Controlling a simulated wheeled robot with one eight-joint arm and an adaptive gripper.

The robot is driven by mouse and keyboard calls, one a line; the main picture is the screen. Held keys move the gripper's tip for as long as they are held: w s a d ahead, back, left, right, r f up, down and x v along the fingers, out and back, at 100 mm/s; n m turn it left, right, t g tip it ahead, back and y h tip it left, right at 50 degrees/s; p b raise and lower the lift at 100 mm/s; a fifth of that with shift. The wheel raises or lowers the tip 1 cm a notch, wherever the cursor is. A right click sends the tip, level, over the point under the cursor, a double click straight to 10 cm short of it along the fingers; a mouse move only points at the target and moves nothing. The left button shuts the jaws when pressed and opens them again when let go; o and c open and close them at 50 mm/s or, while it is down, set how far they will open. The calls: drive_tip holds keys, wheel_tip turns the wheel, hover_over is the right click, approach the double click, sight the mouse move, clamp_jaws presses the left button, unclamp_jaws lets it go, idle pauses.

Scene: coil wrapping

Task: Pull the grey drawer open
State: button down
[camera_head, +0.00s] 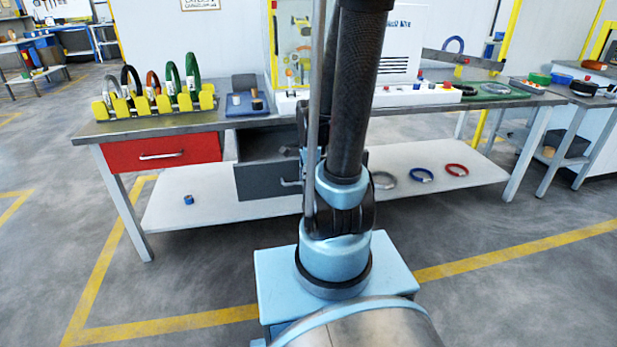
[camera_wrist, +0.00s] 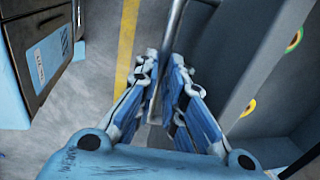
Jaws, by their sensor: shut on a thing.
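The grey drawer (camera_head: 262,182) is below the workbench top, right of the red drawer. It stands partly open, its front forward of the bench and its dark inside showing from above. Its metal handle (camera_head: 290,183) is partly hidden by my arm. In the wrist view, the handle bar (camera_wrist: 174,28) runs between the fingers of my gripper (camera_wrist: 165,85), which is shut on it. The grey drawer front (camera_wrist: 218,55) lies just right of the fingers. My arm hides the gripper in the head view.
The red drawer (camera_head: 125,154) is shut. A yellow rack (camera_head: 150,107) with several coils and a blue tray (camera_head: 247,106) stand on the bench. The lower shelf (camera_head: 250,206) holds a blue coil (camera_head: 421,174) and a red coil (camera_head: 457,169). Open floor lies in front.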

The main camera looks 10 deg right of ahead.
drive_tip(key=c, duration=2)
unclamp_jaws()
drive_tip(key=shift+a, duration=0.1)
drive_tip(key=shift+o, duration=0.2)
wheel_tip(320, 180, up, 12)
drive_tip(key=s, duration=0.2)
drive_tip(key=shift+f, duration=0.25)
drive_tip(key=shift+s, duration=0.1)
drive_tip(key=s+f+n, duration=0.5)
drive_tip(key=s+n, duration=0.6)
drive_tip(key=n, duration=0.7)
